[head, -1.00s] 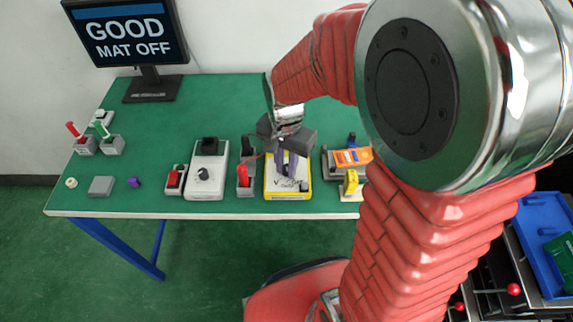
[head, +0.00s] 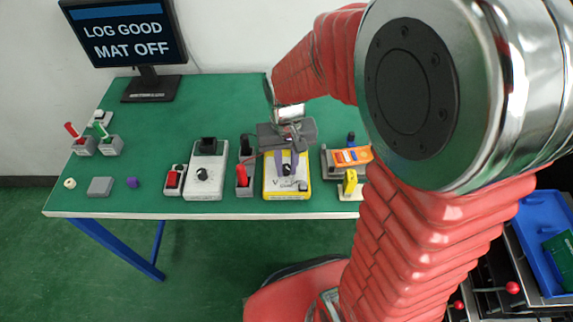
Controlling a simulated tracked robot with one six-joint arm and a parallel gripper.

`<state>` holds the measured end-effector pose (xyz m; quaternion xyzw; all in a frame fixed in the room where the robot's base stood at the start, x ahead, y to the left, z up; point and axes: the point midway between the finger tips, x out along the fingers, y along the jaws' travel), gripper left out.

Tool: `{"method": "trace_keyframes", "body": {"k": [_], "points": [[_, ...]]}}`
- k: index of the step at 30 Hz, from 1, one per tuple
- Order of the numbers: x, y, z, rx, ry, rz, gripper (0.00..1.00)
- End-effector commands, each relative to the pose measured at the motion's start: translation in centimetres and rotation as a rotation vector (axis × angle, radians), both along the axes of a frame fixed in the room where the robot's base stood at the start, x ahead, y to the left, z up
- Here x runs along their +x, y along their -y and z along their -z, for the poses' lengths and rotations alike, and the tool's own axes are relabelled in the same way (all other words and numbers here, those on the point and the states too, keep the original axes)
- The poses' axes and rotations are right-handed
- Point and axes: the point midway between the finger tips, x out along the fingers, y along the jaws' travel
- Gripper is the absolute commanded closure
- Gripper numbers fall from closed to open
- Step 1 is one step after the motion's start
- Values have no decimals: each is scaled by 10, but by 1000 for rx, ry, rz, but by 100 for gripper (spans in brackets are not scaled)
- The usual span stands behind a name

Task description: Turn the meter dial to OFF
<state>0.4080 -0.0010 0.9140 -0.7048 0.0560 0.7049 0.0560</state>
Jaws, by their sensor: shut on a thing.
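The meter (head: 271,186) is a yellow-edged box with a pale face, lying on the green table. A letter V shows on its face, left of a dark dial (head: 287,170). My gripper (head: 287,164) comes down over the meter from behind, its two fingers on either side of the dial and shut on it. The gripper body hides the back part of the meter. The dial's pointer and the OFF mark are too small to read.
Red and black plugs (head: 243,178) stand close beside the meter. An orange device (head: 350,156) is at right. The monitor (head: 124,35) reads "LOG GOOD MAT OFF".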

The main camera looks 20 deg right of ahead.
Motion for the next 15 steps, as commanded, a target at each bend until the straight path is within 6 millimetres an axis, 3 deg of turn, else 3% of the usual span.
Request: {"method": "trace_keyframes", "body": {"k": [15], "points": [[0, 1, 0, -1, -1, -123, 100]]}}
